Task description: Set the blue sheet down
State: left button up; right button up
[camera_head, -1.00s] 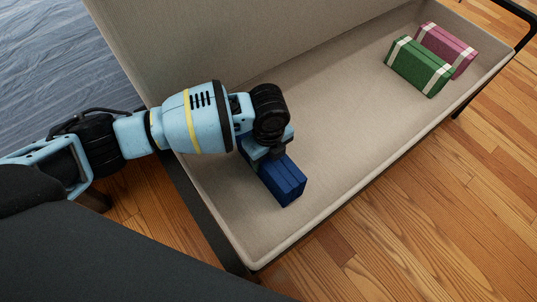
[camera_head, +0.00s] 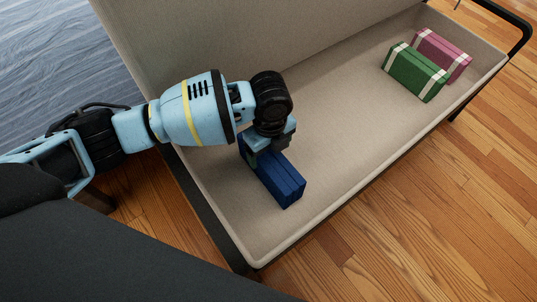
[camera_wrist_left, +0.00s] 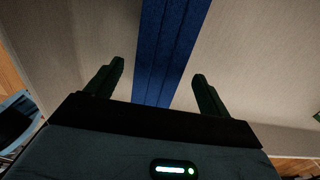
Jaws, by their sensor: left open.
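The blue sheet (camera_head: 283,182) is a folded, block-shaped bundle lying on the floor of a beige fabric-lined box (camera_head: 335,130), near its left end. My left gripper (camera_head: 262,152) is over the far end of the bundle, pointing down. In the left wrist view, its two fingers (camera_wrist_left: 158,70) are spread wide, one on each side of the blue sheet (camera_wrist_left: 172,40), with a gap on both sides. The fingertips are mostly hidden in the head view. My right gripper is not in view.
A green bundle (camera_head: 413,72) and a pink bundle (camera_head: 442,52), both with pale bands, lie at the box's far right end. The middle of the box floor is clear. The box's raised back panel (camera_head: 220,35) stands close behind my arm.

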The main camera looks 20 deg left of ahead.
pick_arm(q)
notch_tip(320, 180, up, 6)
jog(key=shift+r+p, duration=0.15)
jog(key=shift+p, duration=0.95)
jog(key=shift+r, duration=0.15)
